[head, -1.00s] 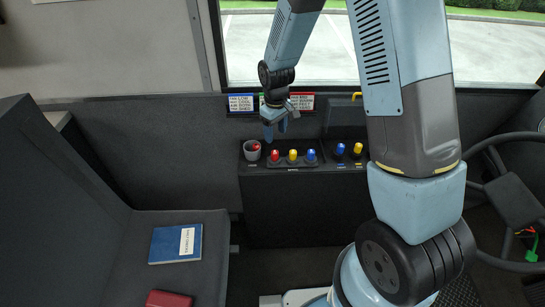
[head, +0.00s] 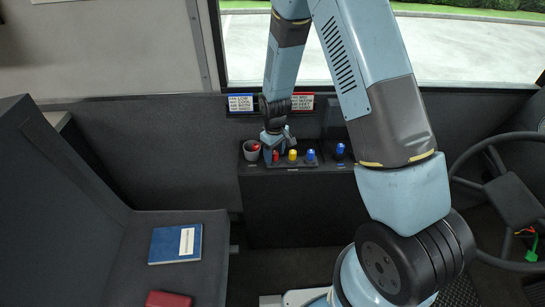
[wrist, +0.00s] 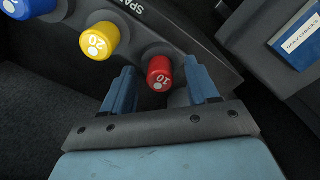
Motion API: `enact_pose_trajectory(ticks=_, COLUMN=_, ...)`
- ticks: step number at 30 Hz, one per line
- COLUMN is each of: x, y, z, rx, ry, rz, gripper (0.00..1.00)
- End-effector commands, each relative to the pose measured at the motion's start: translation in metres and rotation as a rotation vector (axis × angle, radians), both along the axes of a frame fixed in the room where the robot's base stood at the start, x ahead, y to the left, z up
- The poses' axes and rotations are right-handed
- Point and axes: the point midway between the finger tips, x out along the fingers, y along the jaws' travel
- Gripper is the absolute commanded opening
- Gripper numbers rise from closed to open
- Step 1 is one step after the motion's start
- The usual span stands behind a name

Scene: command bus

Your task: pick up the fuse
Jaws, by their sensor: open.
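A row of spare fuses stands upright in a dark holder on the console. The red fuse (head: 275,157) is at the left end, beside a yellow fuse (head: 292,155) and a blue fuse (head: 311,155). My gripper (head: 274,145) is over the red fuse and partly hides it. In the wrist view, the red fuse (wrist: 158,74), marked 10, lies between the two blue fingers of my open gripper (wrist: 160,75), with gaps on both sides. The yellow fuse (wrist: 99,41), marked 20, and the blue fuse (wrist: 28,6) are outside the fingers, to the left.
A grey cup (head: 251,154) with something red inside stands close left of the gripper. Another blue fuse (head: 340,151) stands farther right. Instruction labels (head: 241,103) hang behind the console. A blue book (head: 174,244) and a dark red object (head: 168,299) lie on the seat.

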Motion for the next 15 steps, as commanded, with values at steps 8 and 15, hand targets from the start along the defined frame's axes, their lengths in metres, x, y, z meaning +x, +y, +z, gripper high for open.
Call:
enact_pose_trajectory(ticks=8, x=0.0004, y=0.0003, z=-0.0050, rx=0.001, ry=-0.002, rz=0.000, gripper=0.59)
enact_pose_trajectory(ticks=15, x=0.0003, y=0.0003, z=-0.0049, rx=0.000, ry=-0.001, rz=0.000, gripper=0.42)
